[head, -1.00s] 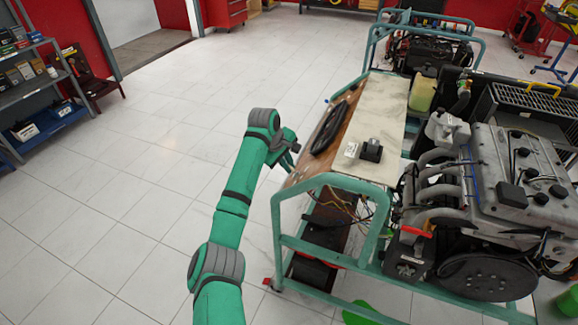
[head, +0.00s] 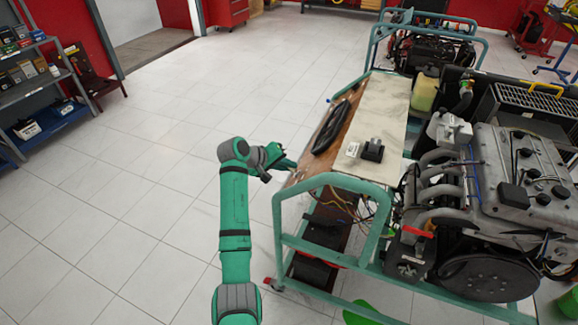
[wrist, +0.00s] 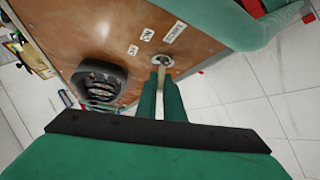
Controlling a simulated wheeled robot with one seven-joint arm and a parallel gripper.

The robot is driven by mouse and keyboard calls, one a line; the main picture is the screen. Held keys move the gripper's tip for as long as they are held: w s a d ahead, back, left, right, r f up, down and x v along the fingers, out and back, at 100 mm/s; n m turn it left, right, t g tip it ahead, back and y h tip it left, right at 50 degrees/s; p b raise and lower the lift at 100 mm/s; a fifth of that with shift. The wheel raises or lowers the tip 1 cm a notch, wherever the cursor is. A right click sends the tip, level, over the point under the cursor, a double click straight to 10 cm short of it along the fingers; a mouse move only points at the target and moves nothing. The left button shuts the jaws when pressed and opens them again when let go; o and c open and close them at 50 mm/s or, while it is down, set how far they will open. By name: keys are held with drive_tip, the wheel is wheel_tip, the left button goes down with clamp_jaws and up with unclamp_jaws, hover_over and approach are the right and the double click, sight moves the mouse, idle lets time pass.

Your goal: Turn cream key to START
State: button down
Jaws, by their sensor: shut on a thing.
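In the wrist view, the cream key (wrist: 162,73) stands in a round metal ignition switch (wrist: 169,60) on a brown wooden panel (wrist: 200,50). My gripper (wrist: 161,88) is shut on the key, with its green fingers on either side of the key. Small white labels (wrist: 147,35) lie around the switch; their print is too small to read surely. In the head view, my gripper (head: 280,163) is at the left edge of the engine stand's panel (head: 318,165). The key and switch cannot be made out there.
A black pedal-like part (wrist: 100,82) is on the panel left of the switch. A teal tube frame (head: 330,182) stands close to my gripper, with the engine (head: 520,180) to its right. The tiled floor (head: 130,190) on the left is clear.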

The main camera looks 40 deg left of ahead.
idle(0.3)
drive_tip(key=c, duration=1.9)
unclamp_jaws()
drive_tip(key=shift+o, duration=0.2)
drive_tip(key=shift+s, duration=0.1)
drive_tip(key=v, duration=1)
drive_tip(key=shift+s+a, duration=0.2)
drive_tip(key=shift+s, duration=0.15)
drive_tip(key=shift+r, duration=0.1)
